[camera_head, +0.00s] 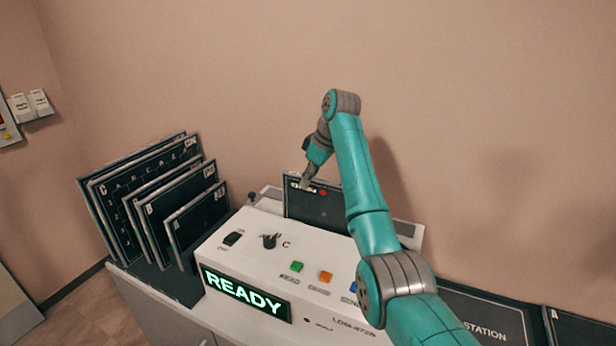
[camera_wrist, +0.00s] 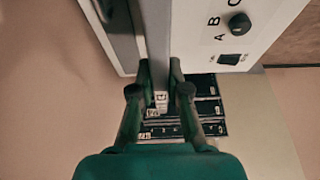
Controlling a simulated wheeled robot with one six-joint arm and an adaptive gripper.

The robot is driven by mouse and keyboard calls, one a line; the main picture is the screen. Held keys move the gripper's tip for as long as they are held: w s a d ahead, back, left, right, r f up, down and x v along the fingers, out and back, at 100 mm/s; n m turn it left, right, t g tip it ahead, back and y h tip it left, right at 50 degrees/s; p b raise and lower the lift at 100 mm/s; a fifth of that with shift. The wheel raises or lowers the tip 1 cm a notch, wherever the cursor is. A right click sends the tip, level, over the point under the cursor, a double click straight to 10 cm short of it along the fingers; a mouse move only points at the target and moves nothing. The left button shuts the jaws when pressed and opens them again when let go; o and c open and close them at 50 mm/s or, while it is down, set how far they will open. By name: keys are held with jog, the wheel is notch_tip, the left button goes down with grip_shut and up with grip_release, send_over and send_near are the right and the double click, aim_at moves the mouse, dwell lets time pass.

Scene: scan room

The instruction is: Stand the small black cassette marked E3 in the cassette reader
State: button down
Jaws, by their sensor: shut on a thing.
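A small black cassette (camera_head: 318,208) with a white label and a red mark at its top stands upright at the cassette reader (camera_head: 225,245). Its label is too small to read. My gripper (camera_head: 305,184) is shut on its upper edge near the left corner. In the wrist view the cassette is a thin grey strip (camera_wrist: 156,40) between my gripper's fingers (camera_wrist: 160,78). Its lower edge is hidden behind the reader's white housing, so I cannot tell how deep it sits. The reader's panel also shows in the wrist view (camera_wrist: 208,40).
A rack of several larger dark cassettes (camera_head: 150,200) stands left of the reader. The reader has a lit READY display (camera_head: 246,292), a knob (camera_head: 269,241) and coloured buttons (camera_head: 325,277). A wall is close behind. Dark panels (camera_head: 490,316) lie at the right.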

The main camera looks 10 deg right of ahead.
aim_at(308, 193)
jog(key=shift+f, duration=0.55)
jog(key=shift+f, duration=0.35)
jog(key=shift+f, duration=0.7)
jog(key=shift+f, duration=0.35)
jog(key=shift+f, duration=0.25)
jog(key=c, duration=1.1)
grip_release()
jog(key=shift+v, duration=3.75)
